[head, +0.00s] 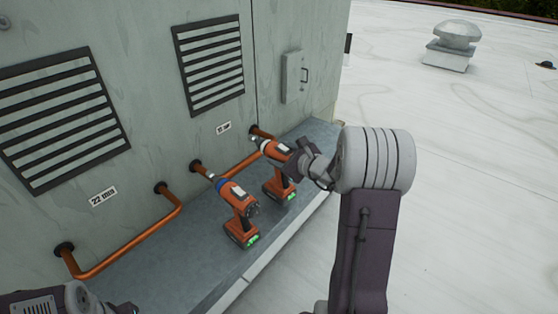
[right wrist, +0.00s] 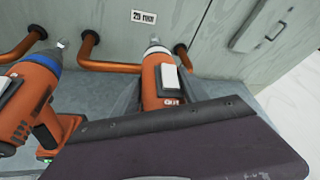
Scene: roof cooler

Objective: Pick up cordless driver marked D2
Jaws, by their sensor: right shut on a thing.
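Two orange cordless drivers stand upright on the grey ledge. The right-hand driver (head: 277,187) has a pale collar; my right gripper (head: 298,160) is shut on its upper body from the right. In the right wrist view this driver (right wrist: 161,82) points towards the wall, with a small marking I cannot read surely as D2. The other driver (head: 238,205), with a blue collar, stands apart to its left and also shows in the right wrist view (right wrist: 28,98). Part of my left arm shows at the lower left; its fingertips are not clear.
The grey ledge (head: 190,262) runs along the cabinet wall (head: 150,120). Copper pipes (head: 130,258) come out of the wall close behind the drivers. Louvred vents and a handled box (head: 294,77) are on the wall. The white roof (head: 470,200) at right is open.

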